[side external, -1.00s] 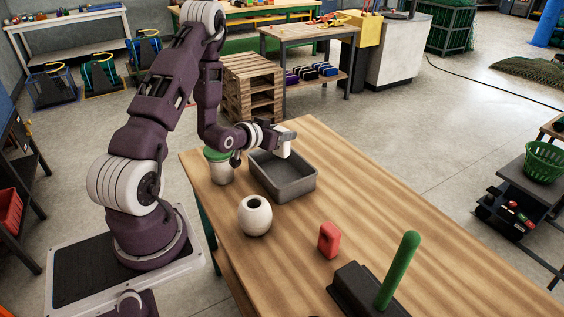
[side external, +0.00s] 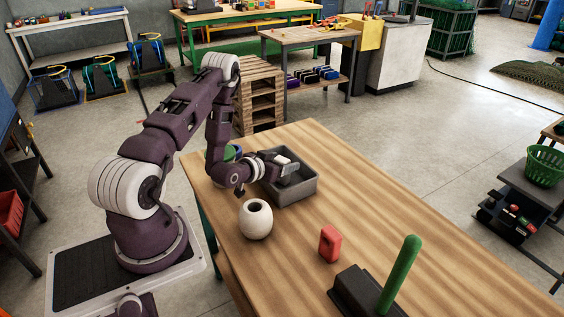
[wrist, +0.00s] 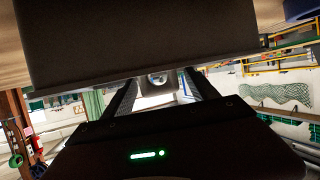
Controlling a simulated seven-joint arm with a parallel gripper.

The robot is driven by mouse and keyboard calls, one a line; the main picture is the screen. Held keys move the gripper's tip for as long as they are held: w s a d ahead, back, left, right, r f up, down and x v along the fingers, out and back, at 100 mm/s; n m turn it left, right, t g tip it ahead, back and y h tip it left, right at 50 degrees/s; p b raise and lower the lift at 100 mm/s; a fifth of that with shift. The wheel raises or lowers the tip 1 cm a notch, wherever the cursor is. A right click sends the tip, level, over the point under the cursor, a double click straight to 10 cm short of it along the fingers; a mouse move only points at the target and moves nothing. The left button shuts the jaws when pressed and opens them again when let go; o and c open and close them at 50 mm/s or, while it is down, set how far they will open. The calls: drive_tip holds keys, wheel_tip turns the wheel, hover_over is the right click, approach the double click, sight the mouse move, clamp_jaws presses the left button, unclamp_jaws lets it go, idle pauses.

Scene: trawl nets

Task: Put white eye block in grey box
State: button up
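The grey box (side external: 307,192) stands open on the wooden table. My gripper (side external: 290,168) is over the box, low at its opening, reaching in from the left. In the wrist view, the white eye block (wrist: 157,82) sits between my two fingers, its round dark eye facing the camera. My gripper (wrist: 160,88) looks shut on it, though a large dark surface, apparently the box, hides the fingertips. In the side view the block is hard to separate from the gripper, and I cannot tell whether it touches the box floor.
A round white vase (side external: 255,219) stands just in front of the box. A green-topped jar (side external: 232,152) is partly hidden behind my arm. A red block (side external: 329,243) and a dark base with a green rod (side external: 400,275) are nearer the front. The table's right side is clear.

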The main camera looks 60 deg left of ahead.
drive_tip(key=shift+r, duration=0.1)
drive_tip(key=v, duration=0.7)
drive_tip(key=w+d+r+m+g+h, duration=0.2)
drive_tip(key=w+d+r+m, duration=0.15)
drive_tip(key=w+r, duration=0.4)
drive_tip(key=s+d+r+g, duration=0.2)
drive_tip(key=s+d+r, duration=0.2)
drive_tip(key=d+r, duration=0.45)
drive_tip(key=s+d+r+g+h, duration=0.1)
drive_tip(key=s+d+r, duration=0.2)
drive_tip(key=s, duration=0.4)
drive_tip(key=s+d+r+g+h, duration=0.1)
drive_tip(key=s+d+r, duration=0.3)
drive_tip(key=s+d, duration=0.2)
drive_tip(key=s+d+r+g+h, duration=0.1)
drive_tip(key=s+d+r, duration=0.2)
drive_tip(key=s, duration=0.7)
drive_tip(key=shift+d+r+m, duration=0.3)
drive_tip(key=shift+d+m, duration=0.15)
drive_tip(key=shift+d, duration=0.2)
